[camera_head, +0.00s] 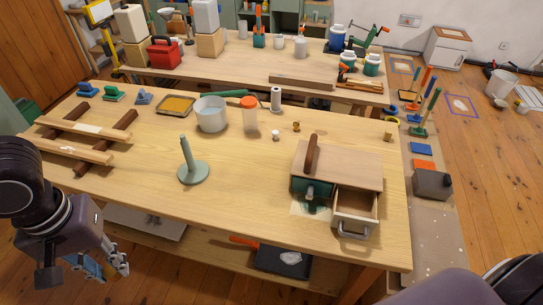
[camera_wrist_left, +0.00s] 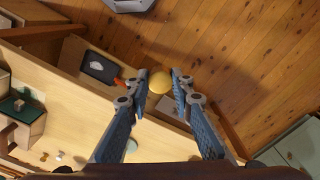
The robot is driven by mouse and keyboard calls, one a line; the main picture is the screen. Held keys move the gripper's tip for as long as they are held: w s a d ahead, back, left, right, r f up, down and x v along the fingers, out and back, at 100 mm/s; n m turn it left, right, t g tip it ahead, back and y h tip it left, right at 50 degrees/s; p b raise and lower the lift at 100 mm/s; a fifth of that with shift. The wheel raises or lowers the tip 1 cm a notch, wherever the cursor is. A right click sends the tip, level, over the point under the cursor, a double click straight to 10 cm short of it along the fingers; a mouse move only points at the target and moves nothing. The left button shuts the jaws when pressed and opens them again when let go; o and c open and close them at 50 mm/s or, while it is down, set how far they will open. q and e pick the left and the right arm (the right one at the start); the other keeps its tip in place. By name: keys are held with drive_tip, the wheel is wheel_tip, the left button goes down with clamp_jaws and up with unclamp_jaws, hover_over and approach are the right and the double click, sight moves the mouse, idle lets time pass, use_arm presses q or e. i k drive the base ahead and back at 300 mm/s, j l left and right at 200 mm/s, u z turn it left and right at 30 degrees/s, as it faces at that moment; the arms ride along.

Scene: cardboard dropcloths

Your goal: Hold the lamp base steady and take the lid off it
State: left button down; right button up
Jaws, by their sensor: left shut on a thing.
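The lamp base is most likely the grey-green round foot with an upright stem (camera_head: 193,172), standing on the near workbench left of centre; no gripper touches it. My left gripper (camera_head: 121,268) hangs past the bench's front edge, low at the left. In the left wrist view its two fingers (camera_wrist_left: 161,76) are closed about a small yellow, rounded thing (camera_wrist_left: 160,83). I cannot tell whether that is the lid, and in the head view the fingers hide it. My right gripper is out of view; only part of my right arm shows at the lower right.
A small wooden cabinet (camera_head: 345,165) with its drawer (camera_head: 356,208) pulled out stands at the bench's right. A wooden frame (camera_head: 75,148) lies at the left. A white pot (camera_head: 211,116) and an orange-lidded jar (camera_head: 250,118) stand behind the stem. The bench front centre is clear.

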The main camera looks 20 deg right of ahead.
sight(192, 172)
drive_tip(key=i+z, duration=0.1)
drive_tip(key=z, duration=0.3)
drive_tip(key=i+z, duration=0.1)
drive_tip(key=z, duration=0.25)
drive_tip(key=i+j+z, duration=0.1)
drive_tip(key=z, duration=0.3)
drive_tip(key=i+j, duration=0.45)
drive_tip(key=i, duration=0.1)
